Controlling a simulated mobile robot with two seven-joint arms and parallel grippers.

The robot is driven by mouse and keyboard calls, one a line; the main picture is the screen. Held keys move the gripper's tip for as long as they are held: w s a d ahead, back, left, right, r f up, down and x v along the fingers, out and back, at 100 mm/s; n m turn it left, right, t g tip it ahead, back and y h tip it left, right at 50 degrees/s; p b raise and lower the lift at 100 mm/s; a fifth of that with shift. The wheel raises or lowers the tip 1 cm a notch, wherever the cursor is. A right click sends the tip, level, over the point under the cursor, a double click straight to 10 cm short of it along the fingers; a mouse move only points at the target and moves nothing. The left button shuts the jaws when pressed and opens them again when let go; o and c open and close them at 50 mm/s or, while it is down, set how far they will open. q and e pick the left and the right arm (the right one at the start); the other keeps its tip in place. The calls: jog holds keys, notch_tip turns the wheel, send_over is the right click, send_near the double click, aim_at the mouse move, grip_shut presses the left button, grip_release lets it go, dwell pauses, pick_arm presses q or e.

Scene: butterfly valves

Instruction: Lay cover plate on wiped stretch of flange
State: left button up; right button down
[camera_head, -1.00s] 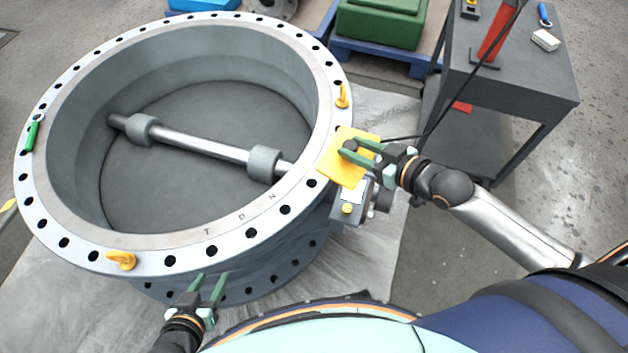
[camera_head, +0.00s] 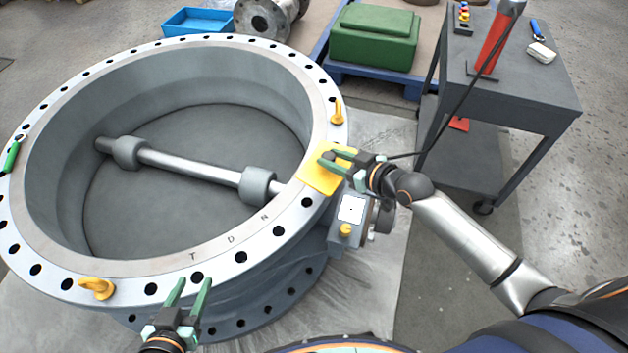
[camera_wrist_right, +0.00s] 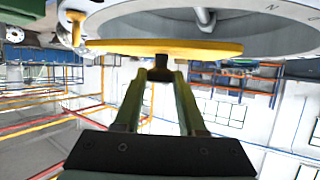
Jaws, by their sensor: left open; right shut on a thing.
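The yellow cover plate (camera_head: 318,180) is over the right side of the grey flange (camera_head: 135,268) of the large valve, between the lettering and a yellow eyebolt. My right gripper (camera_head: 334,157) is shut on the plate's dark knob (camera_wrist_right: 160,70). In the right wrist view the plate (camera_wrist_right: 150,48) shows nearly edge-on, close to the flange; I cannot tell whether they touch. The plate hides the flange beneath it, and I cannot make out a wiped stretch. My left gripper (camera_head: 190,290) is open and empty near the flange's front edge.
Yellow eyebolts stand on the flange at right (camera_head: 337,112) and front left (camera_head: 97,288). A green-handled tool (camera_head: 11,155) lies on its left side. A grey box with a white label (camera_head: 351,208) juts out below the plate. A dark cart (camera_head: 520,85) stands at the right.

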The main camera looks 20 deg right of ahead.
aim_at(321, 173)
jog(key=a+f, duration=0.1)
jog(key=w+a+f+b, duration=0.1)
jog(key=f, duration=0.1)
jog(key=a+f, duration=0.1)
jog(key=shift+w+f, duration=0.25)
jog(key=shift+f, duration=0.05)
jog(key=shift+w+a+f+b, duration=0.1)
jog(key=shift+a+f+b, duration=0.1)
jog(key=shift+a+b, duration=0.1)
jog(key=f, duration=0.1)
jog(key=f+b, duration=0.2)
jog(key=shift+w+a+f, duration=0.1)
jog(key=shift+a+f, duration=0.15)
jog(key=shift+f, duration=0.05)
pick_arm(q)
jog(key=w+r+m+t+h, duration=0.1)
jog(key=r+t, duration=0.3)
jog(key=r, duration=0.6)
jog(key=w+r+m+t+h, duration=0.2)
jog(key=r+t+h, duration=0.1)
jog(key=r, duration=0.7)
jog(key=shift+d+r+m+t, duration=0.3)
jog(key=shift+d+m+t, duration=0.15)
jog(key=shift+t, duration=0.35)
jog(key=shift+r, duration=0.1)
pick_arm(e)
jog(key=shift+f, duration=0.15)
